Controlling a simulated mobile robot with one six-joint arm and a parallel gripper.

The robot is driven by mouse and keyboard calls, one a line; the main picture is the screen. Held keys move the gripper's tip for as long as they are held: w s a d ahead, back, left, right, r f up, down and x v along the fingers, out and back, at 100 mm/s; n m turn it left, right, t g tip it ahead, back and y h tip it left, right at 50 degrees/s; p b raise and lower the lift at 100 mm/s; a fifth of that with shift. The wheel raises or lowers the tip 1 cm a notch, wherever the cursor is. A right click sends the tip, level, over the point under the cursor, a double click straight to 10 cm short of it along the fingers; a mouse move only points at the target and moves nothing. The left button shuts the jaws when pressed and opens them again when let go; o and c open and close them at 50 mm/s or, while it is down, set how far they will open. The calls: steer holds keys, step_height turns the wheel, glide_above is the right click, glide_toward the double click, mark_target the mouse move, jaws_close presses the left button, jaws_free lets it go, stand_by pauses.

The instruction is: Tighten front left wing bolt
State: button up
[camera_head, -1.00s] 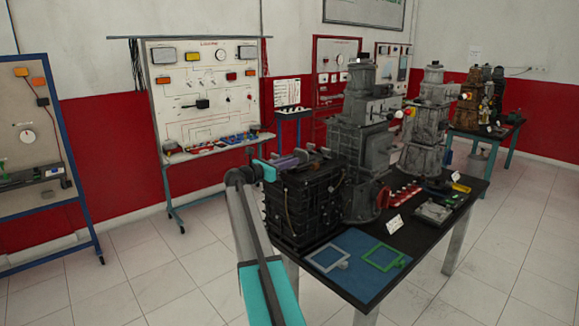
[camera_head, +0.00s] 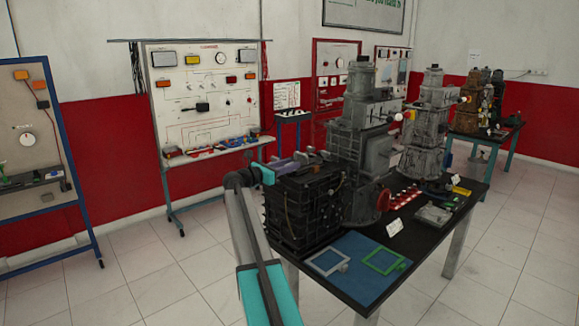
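A black engine block (camera_head: 305,212) stands at the near left end of a dark-topped table. My arm comes up from the bottom and bends at a dark elbow beside the block's upper left edge. Its teal and purple wrist parts reach right, over the block's top. My gripper (camera_head: 314,156) appears to be at the far end of these parts, low over the block's top or just behind it. It is too small and dark to tell whether its fingers are open or touch anything. I cannot make out the front left wing bolt.
A tall grey engine (camera_head: 358,140) stands close right of the black block, with another grey engine (camera_head: 427,120) beyond. A blue mat (camera_head: 357,285) with a grey frame (camera_head: 327,262) and a green frame (camera_head: 384,261) lies in front. White floor is open at the left.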

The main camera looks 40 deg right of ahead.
steer(key=w+a+b, duration=0.1)
steer(key=a+b, duration=0.3)
steer(key=a, duration=0.9)
steer(key=shift+a, duration=0.15)
steer(key=shift+w+a, duration=0.1)
steer(key=shift+w, duration=0.05)
